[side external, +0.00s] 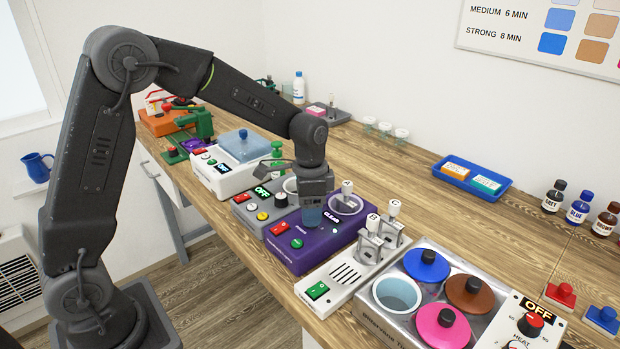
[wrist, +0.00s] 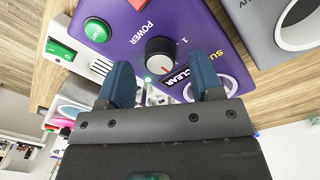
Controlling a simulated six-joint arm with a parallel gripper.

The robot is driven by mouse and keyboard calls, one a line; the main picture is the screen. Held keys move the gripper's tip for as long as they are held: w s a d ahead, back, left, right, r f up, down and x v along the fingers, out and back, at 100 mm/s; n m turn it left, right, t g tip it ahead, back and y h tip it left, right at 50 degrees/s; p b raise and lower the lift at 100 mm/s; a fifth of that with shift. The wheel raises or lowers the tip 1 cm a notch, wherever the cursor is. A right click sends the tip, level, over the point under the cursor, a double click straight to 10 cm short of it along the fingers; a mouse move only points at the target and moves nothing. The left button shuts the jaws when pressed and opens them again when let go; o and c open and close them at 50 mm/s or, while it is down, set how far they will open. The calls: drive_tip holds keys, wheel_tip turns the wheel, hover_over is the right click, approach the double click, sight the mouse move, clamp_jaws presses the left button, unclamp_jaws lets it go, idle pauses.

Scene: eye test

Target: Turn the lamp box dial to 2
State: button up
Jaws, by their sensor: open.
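A purple box (side external: 295,255) stands on the bench below my gripper (side external: 312,215). In the wrist view the purple box (wrist: 205,35) has a round dial (wrist: 160,52) with a pale face and dark rim. No lamp box label is legible. My gripper (wrist: 162,80) is open, its two blue fingers on either side of the dial's line in the picture. I cannot tell whether they touch it. In the side view the gripper hides the dial.
The purple box carries a red button (side external: 279,228) and a green one (side external: 297,243). A white box with a green switch (side external: 317,291) and a metal tray with coloured lids (side external: 427,265) stand in front.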

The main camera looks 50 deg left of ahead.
wheel_tip(320, 180, up, 12)
drive_tip(key=shift+w+a, duration=0.15)
drive_tip(key=shift+a, duration=0.05)
drive_tip(key=s+d+r+n+t, duration=0.1)
drive_tip(key=s+n+t, duration=0.4)
drive_tip(key=s, duration=1.7)
drive_tip(key=shift+s+d+r+n+t, duration=0.2)
drive_tip(key=shift+d+n+t, duration=0.25)
drive_tip(key=shift+n, duration=0.55)
